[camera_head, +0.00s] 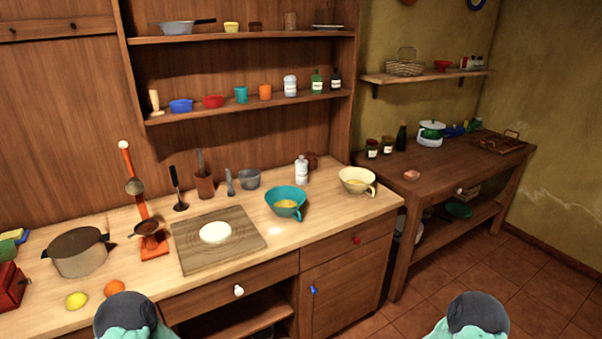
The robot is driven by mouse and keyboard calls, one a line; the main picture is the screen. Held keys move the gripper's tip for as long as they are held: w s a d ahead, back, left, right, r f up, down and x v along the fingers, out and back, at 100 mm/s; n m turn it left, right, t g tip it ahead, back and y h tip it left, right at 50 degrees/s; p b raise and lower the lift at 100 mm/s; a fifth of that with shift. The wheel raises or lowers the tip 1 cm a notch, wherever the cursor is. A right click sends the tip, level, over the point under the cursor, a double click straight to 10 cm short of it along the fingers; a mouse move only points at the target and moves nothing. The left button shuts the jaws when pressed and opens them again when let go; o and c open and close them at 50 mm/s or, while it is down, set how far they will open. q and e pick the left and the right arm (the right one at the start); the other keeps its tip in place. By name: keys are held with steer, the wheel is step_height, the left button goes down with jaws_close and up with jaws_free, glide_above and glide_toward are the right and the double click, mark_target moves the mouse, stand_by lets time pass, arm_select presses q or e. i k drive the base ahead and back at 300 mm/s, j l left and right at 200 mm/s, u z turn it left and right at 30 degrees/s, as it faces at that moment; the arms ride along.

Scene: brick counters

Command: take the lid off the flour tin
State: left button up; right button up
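I cannot pick out a labelled flour tin. A white pot-like container with a green top (430,133) stands on the dark side table at the right; I cannot tell whether it is a tin with a lid. A grey-brown round pot (78,252) with dark handles stands at the left of the wooden counter. A white bottle-like container (301,171) stands at the back of the counter. Only rounded mint and dark grey parts of my own arms show at the bottom edge. Neither gripper is in view.
A cutting board (245,250) with pale dough (215,232) lies on the counter. A teal bowl (286,202) and a cream bowl (357,181) stand to its right. An orange-based stand (150,232), a lemon (76,300) and an orange (115,288) are at the left.

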mark_target(302, 161)
steer(key=i+l, duration=1.3)
steer(key=i+l+z, duration=0.05)
